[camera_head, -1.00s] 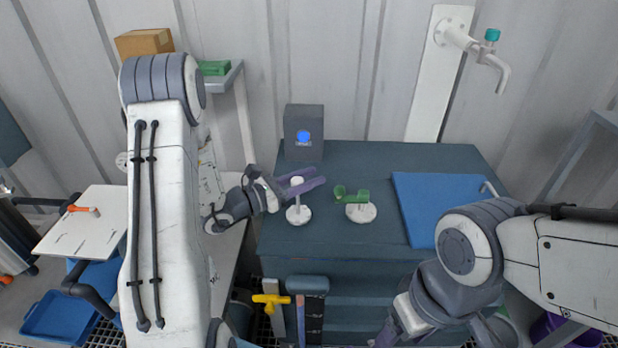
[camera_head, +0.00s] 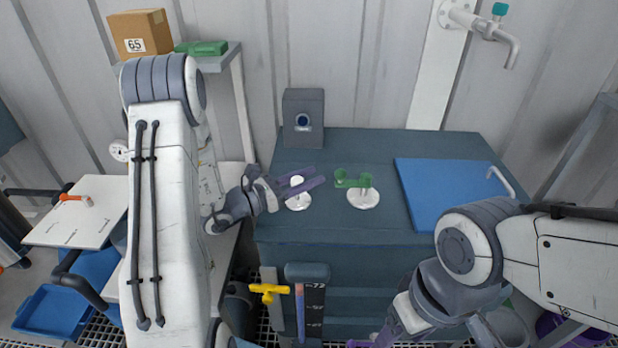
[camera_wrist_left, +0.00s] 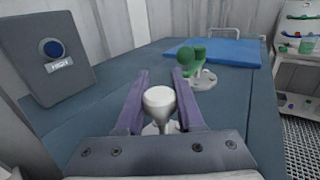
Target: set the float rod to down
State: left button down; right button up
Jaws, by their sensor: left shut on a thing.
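The float rod, seen as a white round-topped knob (camera_head: 296,181) on a white round base, stands on the dark blue-grey cabinet top (camera_head: 330,225). In the left wrist view the knob (camera_wrist_left: 159,98) sits between the two purple fingers. My left gripper (camera_head: 315,179) comes in from the left and is shut on the knob; it also shows in the left wrist view (camera_wrist_left: 161,76). The lower part of the rod is partly hidden behind the knob and fingers. My right gripper (camera_head: 368,340) is low at the bottom edge, mostly cut off.
A green-handled fitting (camera_head: 353,179) on a white disc stands right of the knob. A grey box (camera_head: 304,108) with a round lamp, labelled HIGH (camera_wrist_left: 60,65), stands behind. A blue panel (camera_head: 440,195) lies right. Bare cabinet top lies in front.

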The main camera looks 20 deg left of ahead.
pick_arm(q)
jog(key=shift+s+f, duration=0.1)
jog(key=shift+f, duration=0.25)
jog(key=c, duration=0.6)
grip_release()
jog(key=shift+o, duration=0.4)
jog(key=shift+r, duration=0.1)
jog(key=b+v, duration=0.2)
jog(key=v, duration=0.7)
jog(key=shift+a, duration=0.2)
jog(key=shift+s+a, duration=0.3)
jog(key=shift+s, duration=0.2)
